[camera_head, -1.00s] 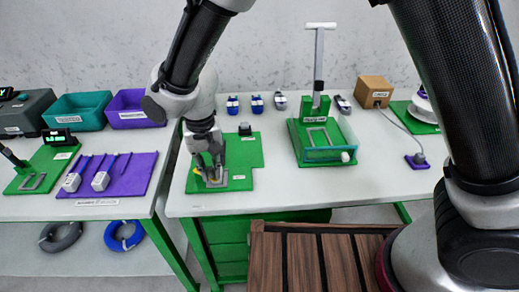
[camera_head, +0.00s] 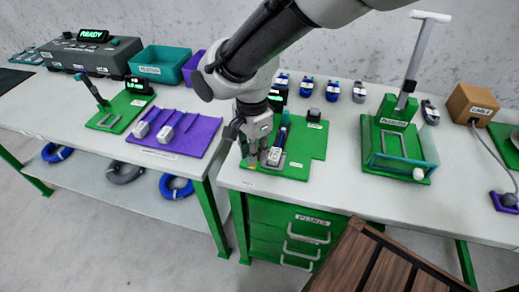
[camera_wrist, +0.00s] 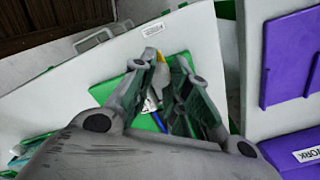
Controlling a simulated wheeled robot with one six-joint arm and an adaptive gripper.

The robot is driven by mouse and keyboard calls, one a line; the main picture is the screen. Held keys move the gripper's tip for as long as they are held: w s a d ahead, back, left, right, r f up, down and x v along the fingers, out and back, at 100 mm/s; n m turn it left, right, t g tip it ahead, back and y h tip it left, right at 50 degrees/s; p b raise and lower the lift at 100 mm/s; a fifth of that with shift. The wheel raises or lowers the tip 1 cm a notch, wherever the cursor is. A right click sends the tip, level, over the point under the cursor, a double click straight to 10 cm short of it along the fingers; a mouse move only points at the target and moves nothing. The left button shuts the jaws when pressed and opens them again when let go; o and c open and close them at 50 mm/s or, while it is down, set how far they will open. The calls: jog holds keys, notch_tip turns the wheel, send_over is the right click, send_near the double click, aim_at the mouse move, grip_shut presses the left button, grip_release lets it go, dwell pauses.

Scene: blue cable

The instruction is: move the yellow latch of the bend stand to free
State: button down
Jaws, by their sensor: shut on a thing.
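The bend stand is a green plate (camera_head: 312,150) at the left front of the white table, with a grey metal frame on it. A blue and white tool-like piece (camera_head: 275,153) lies on it, partly hidden by my fingers. My gripper (camera_head: 262,162) is down at the stand's front left part. In the wrist view my gripper (camera_wrist: 166,58) has its fingertips close together over the green plate (camera_wrist: 108,90).
A plunger stand (camera_head: 372,158) with a tall post is to the right. Several blue and white connectors (camera_head: 333,91) line the table's back. A purple mat (camera_head: 195,138) with grey-ended tools lies on the left table, across a gap. A brown slatted surface (camera_head: 375,265) is in front.

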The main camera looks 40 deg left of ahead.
jog(key=shift+a+m, duration=0.25)
jog(key=shift+m, duration=0.45)
jog(key=shift+s, duration=0.1)
jog(key=c, duration=1.3)
grip_release()
notch_tip(320, 180, up, 12)
jog(key=shift+r, duration=0.1)
